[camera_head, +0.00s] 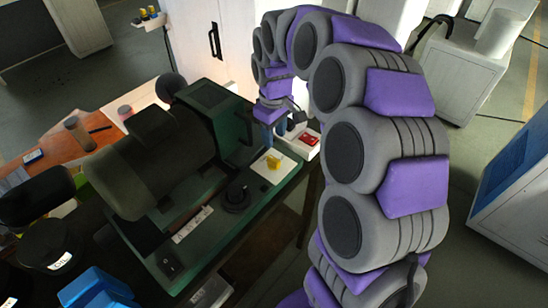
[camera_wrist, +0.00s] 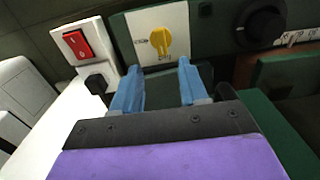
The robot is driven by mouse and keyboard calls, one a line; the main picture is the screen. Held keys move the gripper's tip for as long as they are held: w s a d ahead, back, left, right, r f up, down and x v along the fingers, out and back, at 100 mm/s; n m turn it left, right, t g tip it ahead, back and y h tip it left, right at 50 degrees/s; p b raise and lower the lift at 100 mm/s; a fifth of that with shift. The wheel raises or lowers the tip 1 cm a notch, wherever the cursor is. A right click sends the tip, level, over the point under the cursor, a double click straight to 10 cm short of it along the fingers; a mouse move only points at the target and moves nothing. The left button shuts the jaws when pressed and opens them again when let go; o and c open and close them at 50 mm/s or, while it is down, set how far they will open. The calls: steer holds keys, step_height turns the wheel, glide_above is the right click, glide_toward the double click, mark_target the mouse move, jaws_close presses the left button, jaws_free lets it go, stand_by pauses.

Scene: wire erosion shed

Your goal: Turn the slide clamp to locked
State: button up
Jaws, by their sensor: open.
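A yellow knob (camera_wrist: 161,41), which looks like the slide clamp's turning handle, sits on a pale plate (camera_wrist: 144,22) on the green machine. It also shows in the head view (camera_head: 273,163). In the wrist view its grip stands roughly upright, and small markings beside it are too blurred to read. My gripper (camera_wrist: 158,67) is open and empty, its two blue fingers pointing at the knob with the knob between and just beyond the tips. No contact is visible. In the head view my gripper (camera_head: 281,128) is partly hidden by my arm.
A red rocker switch (camera_wrist: 77,44) on a white box stands left of the knob in the wrist view. A black round dial (camera_wrist: 262,27) is to its right. In the head view a large dark motor (camera_head: 150,160) lies across the green machine.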

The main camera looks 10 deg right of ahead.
mark_target(274, 159)
step_height(274, 159, down, 10)
steer(key=shift+a+r+b, duration=0.1)
steer(key=shift+r+b, duration=0.05)
steer(key=shift+b, duration=0.7)
jaws_close()
